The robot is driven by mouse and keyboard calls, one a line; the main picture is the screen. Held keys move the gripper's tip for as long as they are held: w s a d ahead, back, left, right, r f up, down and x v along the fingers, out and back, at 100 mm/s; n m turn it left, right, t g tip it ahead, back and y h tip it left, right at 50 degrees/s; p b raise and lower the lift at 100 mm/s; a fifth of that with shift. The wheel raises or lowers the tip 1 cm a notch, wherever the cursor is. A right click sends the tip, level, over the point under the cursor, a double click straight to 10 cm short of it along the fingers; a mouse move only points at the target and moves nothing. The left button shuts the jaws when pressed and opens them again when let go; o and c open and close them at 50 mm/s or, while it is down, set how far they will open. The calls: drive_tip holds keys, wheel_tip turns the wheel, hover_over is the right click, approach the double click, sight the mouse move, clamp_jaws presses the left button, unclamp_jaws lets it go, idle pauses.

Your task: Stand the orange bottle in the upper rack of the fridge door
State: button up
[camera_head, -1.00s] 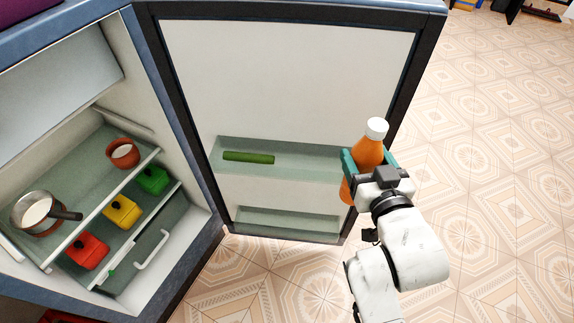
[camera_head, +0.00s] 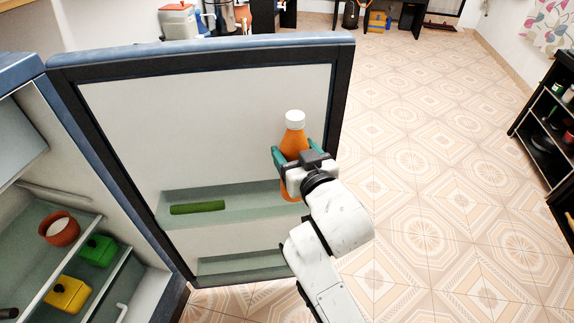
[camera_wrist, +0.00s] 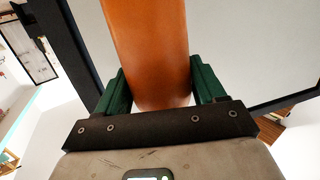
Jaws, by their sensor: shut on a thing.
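My gripper (camera_head: 293,160) is shut on the orange bottle (camera_head: 293,142), which has a white cap and stands close to upright. In the wrist view the bottle (camera_wrist: 150,50) sits between the green fingers of my gripper (camera_wrist: 155,90). The fridge door (camera_head: 205,115) stands open. Its upper rack (camera_head: 250,207) is a pale shelf with a green cucumber-like item (camera_head: 197,208) lying in its left part. The bottle appears in front of the rack's right end, and my gripper hides its lower middle. I cannot tell whether the bottle touches the rack.
The lower door rack (camera_head: 235,264) looks empty. The fridge interior at left holds a brown pot (camera_head: 59,228), a green container (camera_head: 97,250) and a yellow container (camera_head: 68,293). Open tiled floor (camera_head: 430,180) lies to the right, with a black shelf (camera_head: 550,125) at the far right.

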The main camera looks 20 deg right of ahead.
drive_tip(key=shift+w+f+b, duration=0.1)
drive_tip(key=shift+w+f, duration=0.45)
drive_tip(key=shift+f, duration=0.6)
drive_tip(key=shift+w+f+b, duration=0.15)
drive_tip(key=shift+w+f, duration=0.4)
drive_tip(key=shift+f, duration=0.55)
drive_tip(key=shift+w+f+b, duration=0.1)
drive_tip(key=shift+w+f, duration=0.45)
drive_tip(key=shift+f, duration=0.6)
drive_tip(key=shift+f, duration=0.15)
drive_tip(key=o, duration=1.6)
drive_tip(key=shift+s, duration=0.15)
drive_tip(key=s, duration=0.4)
drive_tip(key=s+r+b, duration=0.1)
drive_tip(key=s, duration=0.2)
drive_tip(key=s+r, duration=0.1)
drive_tip(key=s, duration=0.3)
drive_tip(key=shift+s+a+b, duration=0.3)
drive_tip(key=shift+a+b, duration=0.05)
drive_tip(key=shift+a, duration=0.05)
